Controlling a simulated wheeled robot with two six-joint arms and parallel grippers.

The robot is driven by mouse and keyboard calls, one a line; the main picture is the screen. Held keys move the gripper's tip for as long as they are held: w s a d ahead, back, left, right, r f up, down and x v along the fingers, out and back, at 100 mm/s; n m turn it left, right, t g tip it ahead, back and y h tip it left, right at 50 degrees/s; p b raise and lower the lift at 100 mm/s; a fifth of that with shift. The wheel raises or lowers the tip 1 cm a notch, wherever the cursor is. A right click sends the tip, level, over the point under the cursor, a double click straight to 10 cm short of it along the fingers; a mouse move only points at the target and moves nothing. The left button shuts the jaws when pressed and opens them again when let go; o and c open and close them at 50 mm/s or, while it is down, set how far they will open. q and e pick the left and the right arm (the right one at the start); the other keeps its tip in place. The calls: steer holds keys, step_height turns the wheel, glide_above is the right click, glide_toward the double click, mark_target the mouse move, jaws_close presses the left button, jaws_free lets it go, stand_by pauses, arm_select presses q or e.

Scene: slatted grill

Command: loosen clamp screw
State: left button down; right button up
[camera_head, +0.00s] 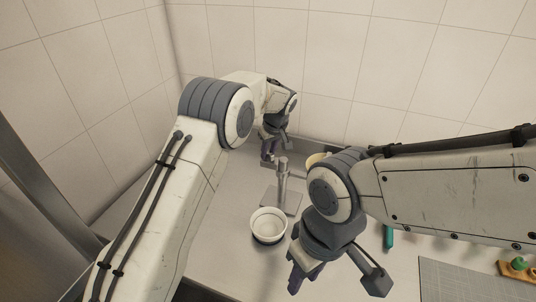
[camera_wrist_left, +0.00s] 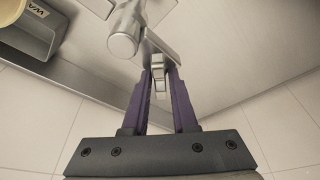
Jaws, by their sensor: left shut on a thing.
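A metal stand has an upright post (camera_head: 283,178) on a square base plate (camera_head: 291,203) in the middle of the counter. In the left wrist view, a round-ended metal rod (camera_wrist_left: 124,40) shows near the top, with a flat bar reaching toward my fingers. My left gripper (camera_head: 267,156) is behind and slightly left of the post. It is shut on a small metal clamp screw (camera_wrist_left: 158,76), held between its purple fingers.
A white bowl (camera_head: 268,225) stands in front of the base plate. A green object (camera_head: 389,237) and a grey mat (camera_head: 455,278) lie at the right. Tiled walls close off the back and left.

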arm_select(q)
steer(key=shift+n, duration=0.3)
steer(key=shift+n+g+y, duration=0.4)
steer(key=shift+n, duration=1.3)
steer(key=shift+r+n+g+p, duration=0.1)
steer(key=shift+n+g+p, duration=0.2)
steer(key=shift+n+p, duration=0.5)
steer(key=shift+n+y, duration=0.3)
steer(key=shift+n, duration=0.6)
steer(key=c, duration=0.6)
jaws_free()
